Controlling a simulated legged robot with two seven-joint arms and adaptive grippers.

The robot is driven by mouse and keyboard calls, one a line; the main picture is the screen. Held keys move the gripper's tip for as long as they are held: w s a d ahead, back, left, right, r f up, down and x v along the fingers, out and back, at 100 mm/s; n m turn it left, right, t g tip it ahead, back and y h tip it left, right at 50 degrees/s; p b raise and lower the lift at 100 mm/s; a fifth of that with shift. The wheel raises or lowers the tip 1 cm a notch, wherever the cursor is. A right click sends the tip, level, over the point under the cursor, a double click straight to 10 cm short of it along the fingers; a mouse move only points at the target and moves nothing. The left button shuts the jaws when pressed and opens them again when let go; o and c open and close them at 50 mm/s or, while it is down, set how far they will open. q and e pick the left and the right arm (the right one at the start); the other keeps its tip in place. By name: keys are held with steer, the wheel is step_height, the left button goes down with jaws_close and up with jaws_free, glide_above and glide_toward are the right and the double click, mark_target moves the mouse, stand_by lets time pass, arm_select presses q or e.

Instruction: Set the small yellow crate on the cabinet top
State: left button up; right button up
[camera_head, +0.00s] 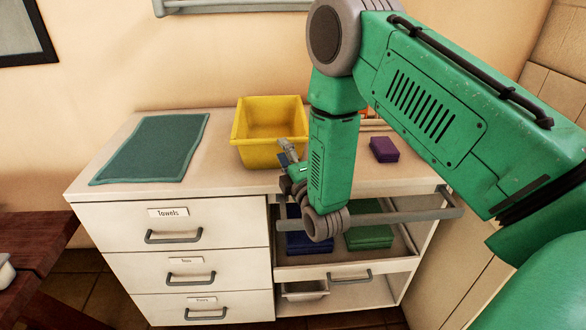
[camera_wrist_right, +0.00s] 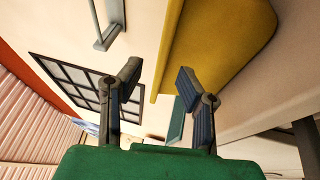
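The small yellow crate (camera_head: 258,154) stands upright on the cabinet top (camera_head: 225,178), near the middle. It looks empty. My right gripper (camera_head: 287,152) is at the crate's front right corner. In the right wrist view its two fingers (camera_wrist_right: 158,80) are apart, and the yellow crate (camera_wrist_right: 222,45) fills the upper right behind them. One finger overlaps the crate's edge in that view. I cannot tell whether the fingers touch the crate. My right arm hides part of the cabinet top to the right of the crate. My left gripper is not in view.
A green towel (camera_head: 150,148) lies flat on the cabinet top at the left. A purple folded cloth (camera_head: 384,149) lies at the right. An open drawer below holds blue (camera_head: 308,242) and green (camera_head: 369,237) cloths. A dark wooden table (camera_head: 38,240) stands at the left.

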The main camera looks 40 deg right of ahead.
steer(key=f+b+v, duration=0.1)
steer(key=b+v, duration=0.5)
steer(key=v, duration=0.4)
steer(key=s+f+m+g, duration=0.1)
steer(key=f+m+g, duration=0.1)
steer(key=f, duration=0.2)
steer(key=s+f+m+g, duration=0.1)
steer(key=f+m+g, duration=0.1)
steer(key=f, duration=0.2)
steer(key=s+f+m+g, duration=0.1)
steer(key=s+f+g, duration=0.1)
steer(key=f, duration=0.3)
steer(key=shift+a+m+g+y, duration=0.15)
steer(key=shift+m+g+y, duration=0.15)
steer(key=shift+m+y, duration=0.1)
steer(key=s+a+f+m+g+y, duration=0.1)
steer(key=s+a+f+m+g, duration=0.1)
steer(key=s, duration=0.5)
steer(key=s+a+f+m+g+y, duration=0.1)
steer(key=s+a+f+m+g, duration=0.1)
steer(key=s+f+m+g, duration=0.2)
steer(key=s+a+f+m+g+y, duration=0.1)
steer(key=s+a+f+m+g, duration=0.1)
steer(key=s+f+g, duration=0.4)
steer(key=s+f+m, duration=0.1)
steer(key=s+f, duration=0.2)
steer(key=s, duration=0.3)
steer(key=shift+a, duration=0.15)
steer(key=shift+s, duration=0.1)
